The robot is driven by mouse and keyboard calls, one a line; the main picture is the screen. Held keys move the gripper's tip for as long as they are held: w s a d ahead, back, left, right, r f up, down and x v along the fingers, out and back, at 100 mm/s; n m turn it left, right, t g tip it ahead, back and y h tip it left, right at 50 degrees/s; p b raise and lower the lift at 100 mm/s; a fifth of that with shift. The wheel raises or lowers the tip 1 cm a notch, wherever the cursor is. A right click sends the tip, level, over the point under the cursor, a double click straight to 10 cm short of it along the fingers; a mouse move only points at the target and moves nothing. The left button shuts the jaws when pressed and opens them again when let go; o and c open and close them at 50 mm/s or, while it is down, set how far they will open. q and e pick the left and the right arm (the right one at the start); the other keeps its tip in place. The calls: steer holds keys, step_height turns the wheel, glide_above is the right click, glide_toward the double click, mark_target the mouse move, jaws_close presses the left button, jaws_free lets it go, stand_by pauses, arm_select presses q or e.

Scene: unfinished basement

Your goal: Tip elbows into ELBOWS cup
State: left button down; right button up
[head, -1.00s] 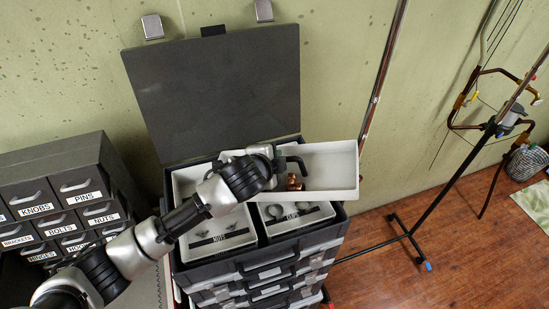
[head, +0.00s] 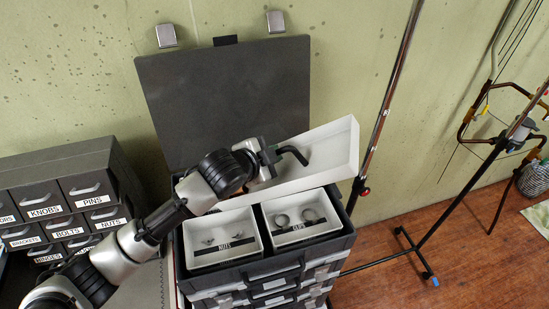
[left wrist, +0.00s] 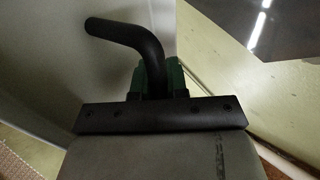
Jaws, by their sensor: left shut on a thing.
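My left gripper (head: 268,160) is shut on the black bent handle (head: 292,153) of a white drawer (head: 330,150). The drawer is held tilted above the back of the open case (head: 345,236), its right end raised. No elbows show in the drawer now; its lower left part is hidden behind my arm. In the left wrist view the green fingers (left wrist: 160,78) close around the black handle (left wrist: 128,33). No cup labelled ELBOWS shows; the back of the case is covered by the drawer and arm. My right gripper is out of view.
In the case's front row stand the NUTS cup (head: 201,229) and the CLIPS cup (head: 342,222), each holding small parts. The case lid (head: 225,95) stands open against the wall. A labelled drawer cabinet (head: 60,165) is at left, a stand (head: 385,125) at right.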

arm_select(q)
steer(key=shift+w+a+r+n+h, duration=0.15)
steer(key=shift+a+r+n+h, duration=0.4)
steer(key=shift+r, duration=0.4)
steer(key=w+a+n+t+h+b, duration=0.2)
steer(key=a+n+b, duration=0.4)
steer(key=a+b, duration=0.5)
steer(key=w+a+n+t+h+b, duration=0.3)
steer(key=a+n+b, duration=0.4)
steer(key=b, duration=1.1)
steer(key=shift+w+a+r+t+h, duration=0.2)
steer(key=shift+a+r+t+h, duration=0.35)
steer(key=shift+a, duration=1.45)
stand_by(1.1)
steer(key=shift+f, duration=0.15)
stand_by(0.9)
